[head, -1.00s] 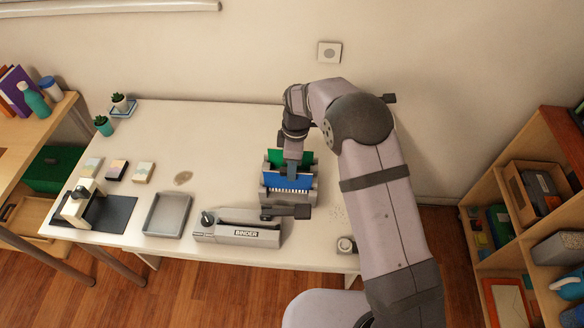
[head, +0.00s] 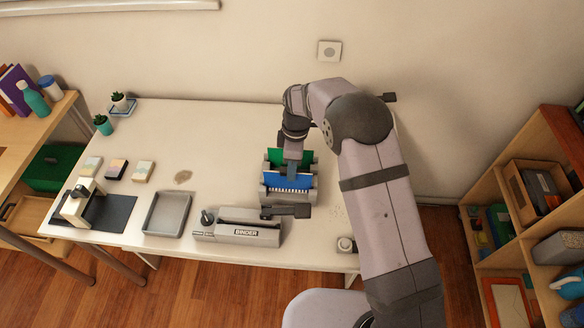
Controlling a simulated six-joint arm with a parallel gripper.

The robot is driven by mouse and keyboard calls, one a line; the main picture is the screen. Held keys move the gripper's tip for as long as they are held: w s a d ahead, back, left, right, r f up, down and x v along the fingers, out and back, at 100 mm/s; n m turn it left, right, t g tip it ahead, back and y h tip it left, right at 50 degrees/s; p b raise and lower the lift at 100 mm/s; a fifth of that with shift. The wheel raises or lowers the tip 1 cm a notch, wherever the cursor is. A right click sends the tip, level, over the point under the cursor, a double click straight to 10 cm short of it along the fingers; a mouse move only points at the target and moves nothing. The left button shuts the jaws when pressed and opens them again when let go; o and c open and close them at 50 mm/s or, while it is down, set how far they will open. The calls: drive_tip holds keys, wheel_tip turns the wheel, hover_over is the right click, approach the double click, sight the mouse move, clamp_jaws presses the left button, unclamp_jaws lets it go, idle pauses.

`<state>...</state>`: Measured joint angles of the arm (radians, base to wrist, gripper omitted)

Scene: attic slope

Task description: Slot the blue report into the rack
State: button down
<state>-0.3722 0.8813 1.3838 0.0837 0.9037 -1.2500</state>
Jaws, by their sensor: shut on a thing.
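The blue report (head: 285,181) stands upright in the grey rack (head: 266,192), with its pale comb-like edge low at the front. A green report (head: 275,155) stands behind it in the same rack. My gripper (head: 291,170) points down over the rack and is shut on the blue report's top edge. Its fingertips are small in this view and partly hide the green report. How deep the blue report sits in its slot is hard to tell.
The binder machine (head: 235,227) stands just in front of the rack, its dark handle (head: 287,211) reaching close to it. A grey tray (head: 166,213), a punch on a dark mat (head: 112,212) and several paper stacks (head: 143,171) lie to the left. The table's back middle is clear.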

drive_tip(key=shift+f, duration=0.25)
idle(0.8)
drive_tip(key=c, duration=1.6)
unclamp_jaws()
drive_tip(key=shift+r, duration=0.1)
drive_tip(key=shift+w+d+r+p, duration=0.1)
drive_tip(key=shift+r+p, duration=1.05)
drive_tip(key=shift+r, duration=0.6)
drive_tip(key=shift+w+d+r+p, duration=0.1)
drive_tip(key=shift+r+p, duration=1)
drive_tip(key=shift+r, duration=0.6)
